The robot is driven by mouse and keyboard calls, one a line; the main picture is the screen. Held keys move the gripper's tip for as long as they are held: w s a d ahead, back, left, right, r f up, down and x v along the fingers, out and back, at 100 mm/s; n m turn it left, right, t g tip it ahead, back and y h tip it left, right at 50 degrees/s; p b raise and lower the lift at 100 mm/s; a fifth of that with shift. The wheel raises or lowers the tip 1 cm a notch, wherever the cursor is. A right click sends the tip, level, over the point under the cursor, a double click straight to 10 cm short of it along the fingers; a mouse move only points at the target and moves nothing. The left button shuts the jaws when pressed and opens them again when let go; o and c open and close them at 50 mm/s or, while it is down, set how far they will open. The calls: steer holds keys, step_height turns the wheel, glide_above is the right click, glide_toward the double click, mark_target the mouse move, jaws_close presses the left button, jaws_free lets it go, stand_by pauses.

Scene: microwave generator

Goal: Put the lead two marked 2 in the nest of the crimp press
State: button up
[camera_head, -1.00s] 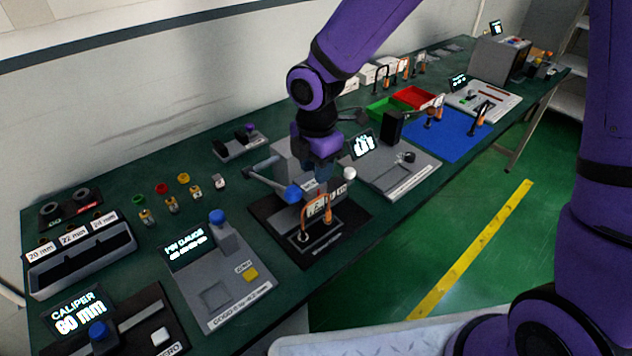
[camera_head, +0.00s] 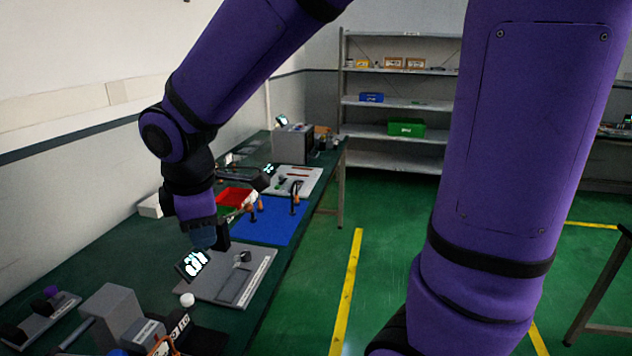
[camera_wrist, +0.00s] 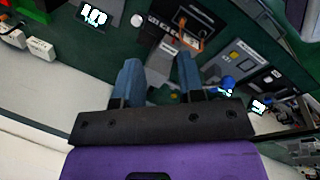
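The crimp press shows at the lower left of the head view as a grey block (camera_head: 112,308) with a black base (camera_head: 205,342), cut off by the bottom edge. An orange lead (camera_head: 162,346) is at it. In the wrist view, the lead (camera_wrist: 189,42) lies over the black base, beside the grey block (camera_wrist: 162,58); its mark is unreadable and its exact seating cannot be told. My gripper (camera_head: 204,240) hangs above the bench, right of and beyond the press. In the wrist view, my gripper (camera_wrist: 160,72) has its two blue fingers apart with nothing held between them.
A grey tester plate (camera_head: 228,278) with a lit display (camera_head: 193,264) lies below my gripper. Beyond it are a blue mat (camera_head: 268,232) with black hooked stands and orange leads, and a red bin (camera_head: 236,196). The green floor right of the bench is open.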

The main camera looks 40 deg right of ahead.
steer(key=s+d+r+m+t, duration=0.1)
steer(key=s+d+r+m, duration=0.3)
steer(key=s+m, duration=0.3)
steer(key=s+d+r+m+t+y, duration=0.1)
steer(key=s+d+r+m, duration=0.4)
steer(key=s+d+m, duration=0.2)
steer(key=shift+s+d+r+t, duration=0.15)
steer(key=shift+s+d+t, duration=0.2)
steer(key=shift+s, duration=0.25)
